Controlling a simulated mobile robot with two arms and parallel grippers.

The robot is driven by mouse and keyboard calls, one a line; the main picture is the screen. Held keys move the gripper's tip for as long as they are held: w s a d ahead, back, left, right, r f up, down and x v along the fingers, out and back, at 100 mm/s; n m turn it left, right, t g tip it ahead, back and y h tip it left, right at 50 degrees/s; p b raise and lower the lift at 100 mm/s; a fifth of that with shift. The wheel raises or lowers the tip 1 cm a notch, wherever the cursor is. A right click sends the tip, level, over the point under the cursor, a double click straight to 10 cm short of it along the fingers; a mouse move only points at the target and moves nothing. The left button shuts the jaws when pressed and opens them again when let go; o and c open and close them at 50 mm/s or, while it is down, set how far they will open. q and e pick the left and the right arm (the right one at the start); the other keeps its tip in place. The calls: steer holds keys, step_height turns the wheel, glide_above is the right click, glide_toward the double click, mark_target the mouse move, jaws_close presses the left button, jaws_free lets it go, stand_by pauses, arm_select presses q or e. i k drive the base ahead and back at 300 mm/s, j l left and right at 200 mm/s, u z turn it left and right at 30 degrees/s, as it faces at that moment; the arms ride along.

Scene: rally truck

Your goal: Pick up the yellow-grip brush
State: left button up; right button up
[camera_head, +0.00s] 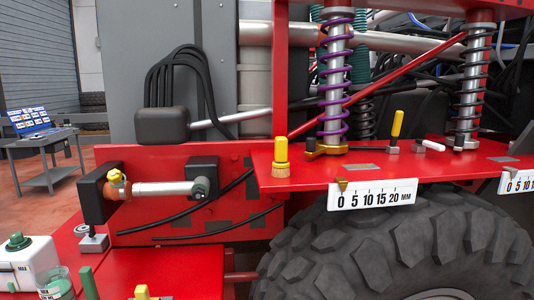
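A yellow upright piece with a tan, bristle-like base (281,158) stands near the left end of the red shelf (315,172). It looks like a brush. A second yellow grip (397,124), slightly tilted, rises from a small grey block farther right on the same shelf, by the coil springs. A third yellow-topped item (142,292) is cut off by the bottom edge. I cannot tell for certain which of these is the yellow-grip brush. Neither of my grippers is in view.
Behind the shelf stand a purple coil spring (336,75) and a red diagonal bar (385,82). A scale plate (372,195) hangs on the shelf's front edge above a big tyre (400,250). A white container (28,263) is at lower left.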

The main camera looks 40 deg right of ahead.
mark_target(280, 167)
steer(key=z, duration=1.55)
